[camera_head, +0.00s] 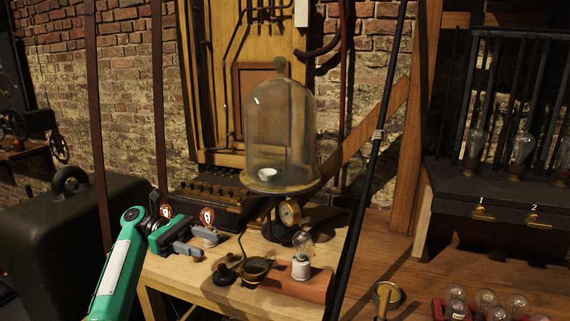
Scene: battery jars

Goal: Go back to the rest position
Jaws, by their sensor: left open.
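My left gripper (200,240) reaches in from the lower left on a green and white arm. Its two grey fingers are apart, with nothing seen held between them, over the left part of the wooden bench (215,291). A glass bell jar (281,125) with a green knob stands to its right on a round brass stand with a gauge (290,212). A small white object (267,174) lies inside the jar. A light bulb in a white socket (301,269) stands on the bench in front of the stand. My right gripper is not in view.
A small dark bowl (256,269) sits near the bulb. A brass disc (388,293) and several loose bulbs (486,299) in a red holder are at the front right. A dark rack with numbered hooks (505,209) stands at the right. A dark case (72,245) is at the left.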

